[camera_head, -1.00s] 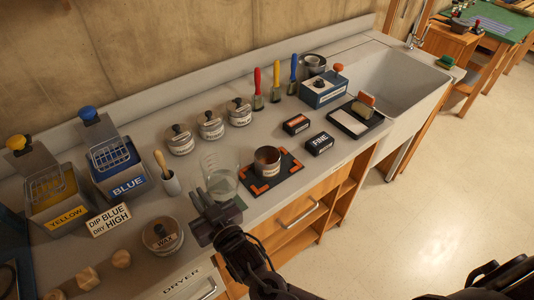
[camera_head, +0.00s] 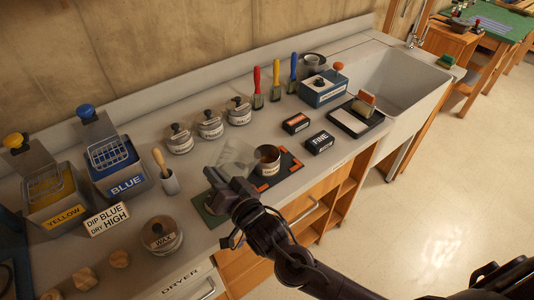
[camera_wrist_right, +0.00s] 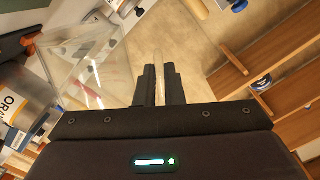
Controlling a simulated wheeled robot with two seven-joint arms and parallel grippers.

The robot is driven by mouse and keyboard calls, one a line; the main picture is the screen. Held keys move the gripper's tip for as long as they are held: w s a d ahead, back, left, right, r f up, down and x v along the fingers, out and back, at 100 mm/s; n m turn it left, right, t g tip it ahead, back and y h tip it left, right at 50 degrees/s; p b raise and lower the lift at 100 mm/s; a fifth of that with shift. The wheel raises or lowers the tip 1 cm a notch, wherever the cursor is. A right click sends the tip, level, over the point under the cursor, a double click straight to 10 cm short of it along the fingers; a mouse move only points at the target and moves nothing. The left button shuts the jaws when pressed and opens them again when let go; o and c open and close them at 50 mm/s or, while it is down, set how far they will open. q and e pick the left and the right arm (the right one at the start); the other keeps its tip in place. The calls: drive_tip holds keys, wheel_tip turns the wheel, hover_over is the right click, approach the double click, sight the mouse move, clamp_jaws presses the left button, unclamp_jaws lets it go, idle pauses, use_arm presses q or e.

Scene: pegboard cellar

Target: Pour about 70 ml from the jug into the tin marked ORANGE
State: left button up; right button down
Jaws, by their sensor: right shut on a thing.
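The clear jug (camera_head: 234,154) is tilted to the right, off the counter, with its mouth side close to the open tin (camera_head: 268,154). The tin stands upright on a black mat with orange corner marks (camera_head: 288,164). My right gripper (camera_head: 218,182) is shut on the jug's handle, left of the tin. In the right wrist view the jug (camera_wrist_right: 88,62) is at upper left, beside the shut fingers (camera_wrist_right: 160,88), and the tin's label (camera_wrist_right: 14,104) shows the letters "ORA". I cannot make out the liquid level or any stream. My left gripper is not in view.
A green mat (camera_head: 208,212) lies bare under my right gripper. A WAX tin (camera_head: 160,236) stands left of it, and a brush pot (camera_head: 170,182) behind. Lidded tins (camera_head: 210,126) line the back. Two small boxes (camera_head: 319,143) stand right of the black mat.

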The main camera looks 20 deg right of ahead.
sight(221, 159)
drive_tip(key=shift+w+d+r+m, duration=0.1)
drive_tip(key=shift+d+r+m, duration=0.15)
drive_tip(key=shift+r+m, duration=0.05)
drive_tip(key=shift+w+d+r+m+p, duration=0.1)
drive_tip(key=shift+d+r+m+p, duration=0.2)
drive_tip(key=shift+r+m, duration=0.35)
drive_tip(key=shift+w+d+r+m+p, duration=0.15)
drive_tip(key=shift+d+r+m, duration=0.1)
drive_tip(key=shift+r+m, duration=0.4)
drive_tip(key=shift+d+r, duration=0.2)
drive_tip(key=shift+r, duration=0.25)
drive_tip(key=shift+w+r+m, duration=0.1)
drive_tip(key=shift+m, duration=0.2)
drive_tip(key=shift+w+d+r+m+p, duration=0.1)
drive_tip(key=shift+d+r+m+p, duration=0.2)
drive_tip(key=shift+w+d+r+m+p, duration=0.25)
drive_tip(key=shift+d+r+m+p, duration=0.05)
drive_tip(key=shift+d+r+m, duration=0.35)
idle(1.1)
